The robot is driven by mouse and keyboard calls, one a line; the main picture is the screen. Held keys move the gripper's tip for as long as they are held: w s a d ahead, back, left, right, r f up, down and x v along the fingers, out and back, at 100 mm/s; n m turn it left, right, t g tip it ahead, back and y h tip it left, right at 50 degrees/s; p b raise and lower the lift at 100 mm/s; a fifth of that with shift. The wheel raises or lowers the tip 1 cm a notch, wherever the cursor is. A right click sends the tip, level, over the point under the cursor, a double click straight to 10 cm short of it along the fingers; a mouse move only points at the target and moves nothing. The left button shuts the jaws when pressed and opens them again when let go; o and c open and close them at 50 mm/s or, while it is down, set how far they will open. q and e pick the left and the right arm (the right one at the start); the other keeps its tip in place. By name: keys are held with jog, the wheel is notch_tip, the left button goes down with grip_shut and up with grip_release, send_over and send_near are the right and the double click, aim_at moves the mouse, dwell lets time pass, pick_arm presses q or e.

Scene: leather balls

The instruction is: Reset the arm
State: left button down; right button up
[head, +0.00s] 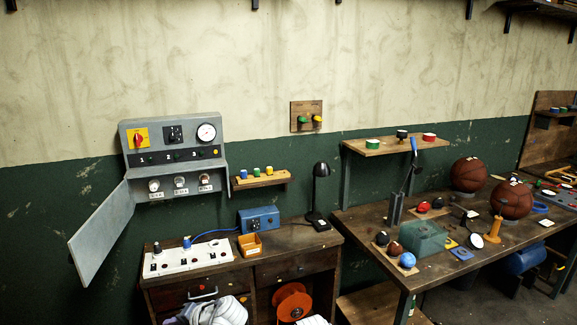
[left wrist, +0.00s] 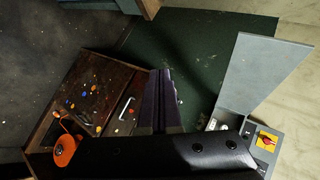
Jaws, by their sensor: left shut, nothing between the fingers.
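My left gripper (left wrist: 161,73) shows in the left wrist view, its two dark fingers shut together with nothing between them. The fingers are apart from everything, with the dark green wall behind them. My right gripper is in no view.
A grey control panel (head: 172,133) with an open door (head: 101,231) is on the wall; the door also shows in the wrist view (left wrist: 262,72). Below is a wooden desk (head: 300,240) with an orange reel (head: 292,301). At right, basketballs (head: 511,200) sit on a cluttered table (head: 350,219).

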pick_arm(q)
jog(key=s+d+f+g+h, duration=0.1)
jog(key=s+d+f+h, duration=0.2)
jog(key=d, duration=0.5)
jog(key=s+d+f+m+g+h, duration=0.1)
jog(key=s+d+f+h, duration=0.2)
jog(key=d, duration=0.5)
jog(key=s+d+f+g+h, duration=0.2)
jog(key=s+d, duration=0.3)
jog(key=d, duration=0.3)
jog(key=shift+d+f+h, duration=0.35)
jog(key=shift+f+h, duration=0.45)
jog(key=shift+f, duration=0.05)
